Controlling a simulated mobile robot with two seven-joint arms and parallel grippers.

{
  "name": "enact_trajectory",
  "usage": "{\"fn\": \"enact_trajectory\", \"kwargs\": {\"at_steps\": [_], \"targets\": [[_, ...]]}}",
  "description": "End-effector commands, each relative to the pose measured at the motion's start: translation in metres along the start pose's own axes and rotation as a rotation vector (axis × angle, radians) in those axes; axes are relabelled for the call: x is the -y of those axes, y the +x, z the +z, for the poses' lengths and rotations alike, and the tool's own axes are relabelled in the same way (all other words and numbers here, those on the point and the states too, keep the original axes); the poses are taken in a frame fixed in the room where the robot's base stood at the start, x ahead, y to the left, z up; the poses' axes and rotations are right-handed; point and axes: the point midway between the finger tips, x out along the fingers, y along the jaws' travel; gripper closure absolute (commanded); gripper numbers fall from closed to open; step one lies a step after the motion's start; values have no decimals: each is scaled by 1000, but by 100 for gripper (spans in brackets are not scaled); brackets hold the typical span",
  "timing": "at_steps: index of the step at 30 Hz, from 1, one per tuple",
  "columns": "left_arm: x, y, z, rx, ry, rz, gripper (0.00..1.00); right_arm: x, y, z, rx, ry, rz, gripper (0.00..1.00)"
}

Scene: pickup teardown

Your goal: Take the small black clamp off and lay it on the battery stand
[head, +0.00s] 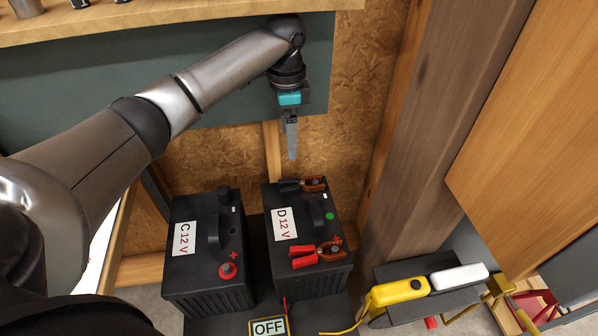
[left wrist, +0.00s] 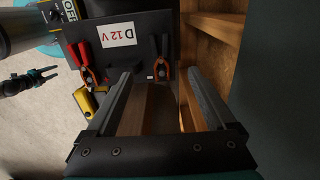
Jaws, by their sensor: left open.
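The small black clamp (head: 302,184) grips the far terminal of battery D (head: 284,262). It has black handles and orange-brown jaws, and also shows in the left wrist view (left wrist: 161,68). A red-handled clamp (head: 316,255) sits on the near terminal. My left gripper (head: 291,138) hangs beyond and above the black clamp, apart from it. Its two fingers are spread and empty in the left wrist view (left wrist: 165,95). The battery stand (head: 230,326) is the dark base beneath the batteries. My right gripper shows small at the left of the left wrist view (left wrist: 46,75).
Battery C (head: 206,262) stands left of battery D, with a red terminal cap. An OFF sign (head: 268,326) is at the front. A yellow device (head: 400,291) and a white one (head: 459,277) lie to the right. A wooden post (head: 425,120) and chipboard wall border the space.

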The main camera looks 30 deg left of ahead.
Motion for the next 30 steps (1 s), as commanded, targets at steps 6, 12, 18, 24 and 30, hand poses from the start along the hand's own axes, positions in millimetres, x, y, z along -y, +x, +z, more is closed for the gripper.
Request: {"fn": "enact_trajectory", "kwargs": {"at_steps": [6,12,18,24,30], "targets": [[-1,31,1,5,2,2,11,-3,12,9,7,0,4,50],[0,76,1,4,0,2,11,-21,28,16,12,-4,28,50],[0,94,1,3,1,-1,11,-21,28,-22,-27,1,30,50],[0,102,1,3,1,-1,11,-16,28,-27,-22,2,24,50],[0,112,1,2,1,0,11,-12,28,-34,-25,2,19,50]]}}
